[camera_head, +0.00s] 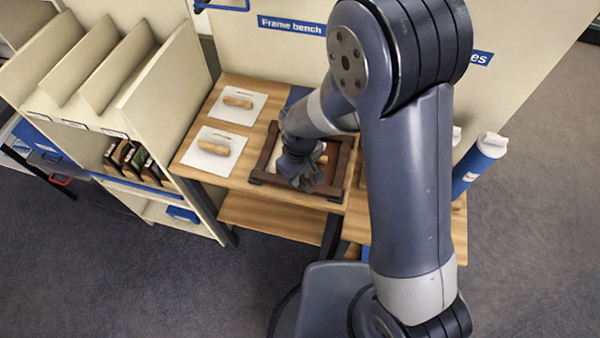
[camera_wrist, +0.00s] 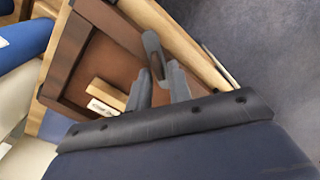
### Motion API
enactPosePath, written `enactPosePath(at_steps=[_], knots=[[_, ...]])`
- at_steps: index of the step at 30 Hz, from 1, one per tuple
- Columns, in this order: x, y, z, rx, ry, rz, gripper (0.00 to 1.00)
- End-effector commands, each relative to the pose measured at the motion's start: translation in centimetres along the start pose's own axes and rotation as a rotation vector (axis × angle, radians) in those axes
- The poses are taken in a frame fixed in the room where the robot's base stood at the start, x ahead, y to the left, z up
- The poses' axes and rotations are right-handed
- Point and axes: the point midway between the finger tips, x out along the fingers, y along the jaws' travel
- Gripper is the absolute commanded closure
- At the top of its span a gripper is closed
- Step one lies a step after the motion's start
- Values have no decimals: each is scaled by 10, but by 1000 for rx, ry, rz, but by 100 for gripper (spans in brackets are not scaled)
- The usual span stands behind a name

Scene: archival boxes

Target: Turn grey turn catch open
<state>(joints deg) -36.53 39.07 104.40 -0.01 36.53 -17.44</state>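The grey turn catch (camera_wrist: 152,43) is on the rim of a brown wooden frame (camera_wrist: 67,52) in the wrist view. It reaches from the rim over the brown back panel (camera_wrist: 108,58). My gripper (camera_wrist: 159,72) has its two fingers apart, with the near end of the catch showing between their tips. I cannot tell whether either finger touches it. In the head view my gripper (camera_head: 300,180) is over the frame (camera_head: 257,176) on the wooden bench, and it hides the catch there.
A small wooden block with a white label (camera_wrist: 108,95) is beside my left finger. Two white boards (camera_head: 211,154) with wooden pieces lie left of the frame. A cream shelf unit (camera_head: 165,90) stands at left. A blue bottle-like cylinder (camera_head: 466,176) stands at right.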

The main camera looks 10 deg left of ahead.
Motion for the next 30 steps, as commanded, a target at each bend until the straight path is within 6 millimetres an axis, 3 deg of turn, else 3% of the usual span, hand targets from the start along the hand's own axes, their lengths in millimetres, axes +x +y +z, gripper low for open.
enactPosePath(at_steps=[7, 20, 30], knots=[[0, 0, 0, 0, 0, 0, 100], [0, 0, 0, -30, 1, 0, 100], [2, -2, 0, -230, 2, 1, 100]])
